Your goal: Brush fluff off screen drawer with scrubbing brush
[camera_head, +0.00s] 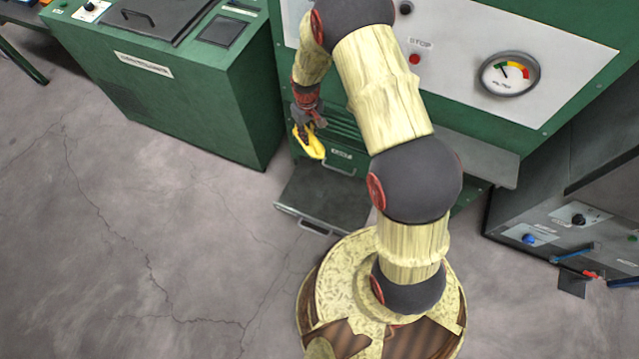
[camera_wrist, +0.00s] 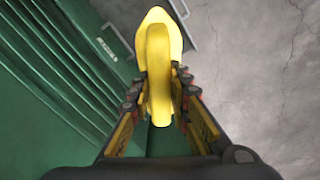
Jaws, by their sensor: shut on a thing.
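A yellow scrubbing brush (camera_head: 310,141) is in my gripper (camera_head: 305,125), above and in front of the green machine's lower front. In the wrist view the brush (camera_wrist: 160,60) sits between the two fingers of my gripper (camera_wrist: 160,95), which is shut on its handle. The brush's bristles are hidden. A flat grey drawer (camera_head: 325,195) stands pulled out low on the machine, below the brush. I take it for the screen drawer. In the wrist view only part of the drawer (camera_wrist: 120,12) shows, beyond the brush. I cannot make out any fluff on it.
The green machine (camera_head: 555,105) has a filter gauge (camera_head: 510,75) and a red stop button (camera_head: 414,59). A green cabinet (camera_head: 190,110) stands left. A dark bench (camera_head: 560,215) with blue-handled tools is right. The cracked concrete floor (camera_head: 130,250) is clear at left.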

